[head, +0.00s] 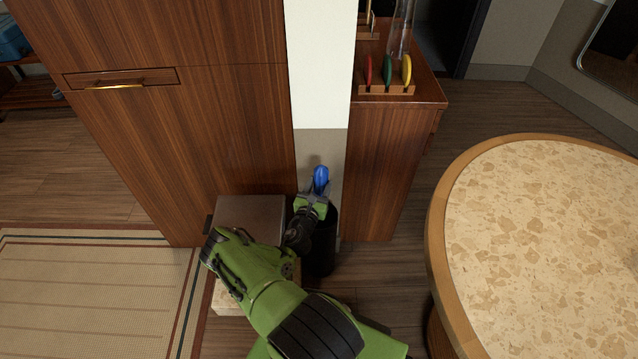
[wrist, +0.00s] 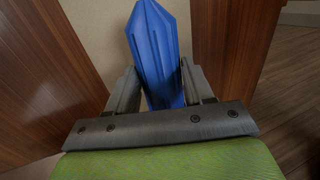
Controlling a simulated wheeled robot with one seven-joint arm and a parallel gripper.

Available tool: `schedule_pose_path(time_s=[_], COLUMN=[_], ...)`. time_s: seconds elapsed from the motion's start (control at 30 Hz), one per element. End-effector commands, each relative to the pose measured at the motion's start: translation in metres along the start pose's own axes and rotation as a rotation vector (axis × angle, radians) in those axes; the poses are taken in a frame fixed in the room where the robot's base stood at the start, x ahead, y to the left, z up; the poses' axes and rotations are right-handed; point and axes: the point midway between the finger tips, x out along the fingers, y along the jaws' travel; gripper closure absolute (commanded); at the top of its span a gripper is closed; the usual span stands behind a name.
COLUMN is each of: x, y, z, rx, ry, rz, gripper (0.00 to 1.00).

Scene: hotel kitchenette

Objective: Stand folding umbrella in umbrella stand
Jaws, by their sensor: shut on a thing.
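The folding umbrella (head: 320,179) is blue and shows above my gripper (head: 313,197) in the head view. In the wrist view the umbrella (wrist: 154,50) stands up between the two fingers of my gripper (wrist: 153,88), which are shut on it. Its lower part is hidden behind my gripper. A dark, tall cylinder, which looks like the umbrella stand (head: 322,245), is on the floor just below and beside my gripper. My arm and gripper hide much of it and its opening, so I cannot tell whether the umbrella's lower end is inside.
A grey-topped box (head: 250,212) stands left of the stand, against the wooden cabinet (head: 200,130). A wooden sideboard (head: 375,170) is to the right of the wall end, and a round speckled table (head: 545,240) fills the right. A striped rug (head: 90,290) lies at left.

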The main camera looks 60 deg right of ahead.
Motion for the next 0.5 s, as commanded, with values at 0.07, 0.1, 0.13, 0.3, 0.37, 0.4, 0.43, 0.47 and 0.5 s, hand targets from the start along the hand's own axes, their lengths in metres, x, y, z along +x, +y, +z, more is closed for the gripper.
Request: schedule_pose_path(time_s=[0.07, 0.1, 0.13, 0.3, 0.37, 0.4, 0.43, 0.47, 0.5], x=[0.0, 0.0, 0.0, 0.001, 0.001, 0.001, 0.001, 0.001, 0.001], y=[0.001, 0.0, 0.001, 0.001, 0.0, 0.001, 0.0, 0.0, 0.0], z=[-0.006, -0.009, -0.012, -0.026, -0.03, -0.033, -0.034, -0.036, -0.037], rx=[0.0, 0.0, 0.001, -0.001, -0.001, 0.0, 0.0, 0.0, 0.0], ry=[-0.003, -0.002, -0.002, -0.004, -0.004, -0.004, -0.003, -0.003, -0.003], rz=[0.002, 0.002, 0.002, 0.002, 0.001, 0.002, 0.002, 0.002, 0.001], gripper=[0.9, 0.9, 0.9, 0.9, 0.9, 0.9, 0.9, 0.9, 0.9])
